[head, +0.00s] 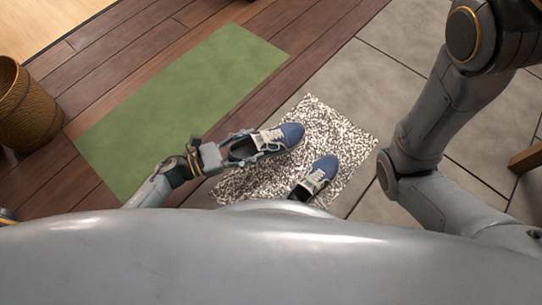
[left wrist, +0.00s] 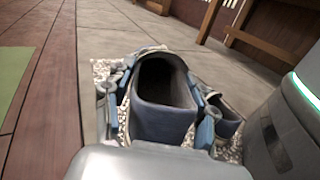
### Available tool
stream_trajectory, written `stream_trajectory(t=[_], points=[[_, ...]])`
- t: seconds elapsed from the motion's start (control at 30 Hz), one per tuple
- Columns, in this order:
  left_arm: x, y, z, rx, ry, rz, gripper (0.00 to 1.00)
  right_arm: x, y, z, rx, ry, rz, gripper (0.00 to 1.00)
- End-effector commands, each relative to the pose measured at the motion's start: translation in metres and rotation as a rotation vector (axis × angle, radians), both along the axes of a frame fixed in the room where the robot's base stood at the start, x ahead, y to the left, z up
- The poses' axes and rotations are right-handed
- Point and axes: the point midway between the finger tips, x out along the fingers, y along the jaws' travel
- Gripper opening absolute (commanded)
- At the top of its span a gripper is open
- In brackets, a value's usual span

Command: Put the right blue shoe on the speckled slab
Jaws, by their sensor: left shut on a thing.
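My left gripper (head: 246,148) is shut on a blue shoe (head: 285,136) with a pale tongue and laces, its toe pointing right. In the left wrist view the fingers lie along both sides of this shoe (left wrist: 163,118), around its dark opening. The held shoe is over the speckled slab (head: 350,138); I cannot tell whether it touches it. A second blue shoe (head: 325,168) is on the slab, lower right of the held one, its heel end partly hidden by my body. It also shows at the right in the left wrist view (left wrist: 229,127). My right gripper is out of view.
A green mat (head: 180,110) lies on dark wood boards left of the slab. A woven basket (head: 28,110) stands at the far left. Grey floor tiles (head: 385,75) right of the slab are clear. A wooden furniture piece (head: 526,158) is at the right edge.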

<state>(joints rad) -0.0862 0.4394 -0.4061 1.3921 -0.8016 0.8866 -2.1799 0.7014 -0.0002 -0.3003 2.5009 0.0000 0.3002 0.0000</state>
Motion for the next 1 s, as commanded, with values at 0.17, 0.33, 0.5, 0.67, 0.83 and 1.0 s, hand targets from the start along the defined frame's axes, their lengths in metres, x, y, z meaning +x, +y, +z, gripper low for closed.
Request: stream_trajectory(t=[0.17, 0.33, 0.5, 0.67, 0.83, 1.0], points=[[0.018, -0.025, -0.038, -0.003, -0.003, 0.000, 0.10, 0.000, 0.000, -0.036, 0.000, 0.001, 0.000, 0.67], [0.026, -0.036, -0.050, -0.002, -0.002, 0.001, 0.10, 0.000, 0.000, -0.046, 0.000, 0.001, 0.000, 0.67], [0.029, -0.041, -0.057, -0.002, -0.002, 0.001, 0.10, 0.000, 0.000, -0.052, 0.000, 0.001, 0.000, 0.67], [0.031, -0.045, -0.077, 0.000, -0.001, 0.000, 0.10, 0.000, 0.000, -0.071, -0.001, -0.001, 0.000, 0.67], [0.031, -0.045, -0.093, -0.001, -0.002, 0.000, 0.10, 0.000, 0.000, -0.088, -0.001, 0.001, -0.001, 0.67], [0.031, -0.044, -0.090, -0.001, -0.002, 0.001, 0.10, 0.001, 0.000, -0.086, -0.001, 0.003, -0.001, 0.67]])
